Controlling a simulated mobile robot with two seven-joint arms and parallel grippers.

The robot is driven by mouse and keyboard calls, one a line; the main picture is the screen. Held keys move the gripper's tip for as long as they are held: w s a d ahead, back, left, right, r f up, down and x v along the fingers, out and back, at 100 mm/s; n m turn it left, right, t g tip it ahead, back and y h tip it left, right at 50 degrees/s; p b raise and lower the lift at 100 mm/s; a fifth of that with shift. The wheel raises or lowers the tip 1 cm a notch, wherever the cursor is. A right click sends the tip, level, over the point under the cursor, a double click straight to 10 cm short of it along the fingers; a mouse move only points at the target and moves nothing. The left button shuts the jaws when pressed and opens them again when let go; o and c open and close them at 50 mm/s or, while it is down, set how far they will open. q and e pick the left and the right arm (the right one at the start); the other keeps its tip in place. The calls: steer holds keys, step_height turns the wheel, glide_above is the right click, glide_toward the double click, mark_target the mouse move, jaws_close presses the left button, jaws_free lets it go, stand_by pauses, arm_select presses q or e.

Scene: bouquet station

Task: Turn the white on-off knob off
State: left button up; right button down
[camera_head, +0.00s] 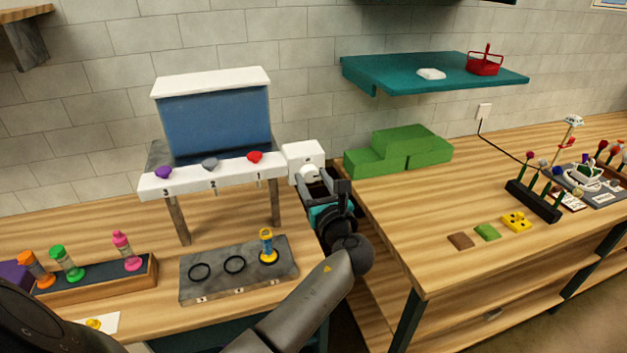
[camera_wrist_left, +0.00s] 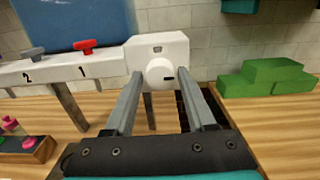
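The white on-off knob (camera_head: 308,171) is on the front of a white box (camera_head: 301,152) at the right end of the stand's shelf. In the left wrist view the round knob (camera_wrist_left: 158,71) has a short dark mark on its right side, lying about level. My left gripper (camera_head: 311,179) is in front of the box. Its fingers are open, one on each side of the knob in the left wrist view (camera_wrist_left: 161,82), and I see no clear contact. The fingers hide part of the box's lower area. My right gripper is not in view.
The white shelf (camera_head: 214,177) bears purple, grey and red knobs above numbers 3, 2, 1. A grey plate (camera_head: 240,283) with rings lies below. Green blocks (camera_head: 400,152) stand on the right table, close to the box. A gap separates the two tables under my left gripper.

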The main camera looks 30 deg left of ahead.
arm_select(q)
jaws_close()
steer(key=shift+n, duration=0.3)
steer(key=n+b, duration=0.1)
steer(key=n, duration=0.2)
steer(key=shift+f+n, duration=0.15)
steer(key=shift+n, duration=0.25)
steer(key=n+b, duration=0.2)
steer(key=n, duration=0.2)
steer(key=shift+n+b, duration=0.3)
steer(key=shift+b, duration=0.05)
steer(key=n+b, duration=0.4)
steer(key=n, duration=0.2)
steer(key=shift+n+b, duration=0.85)
steer(key=shift+n, duration=0.55)
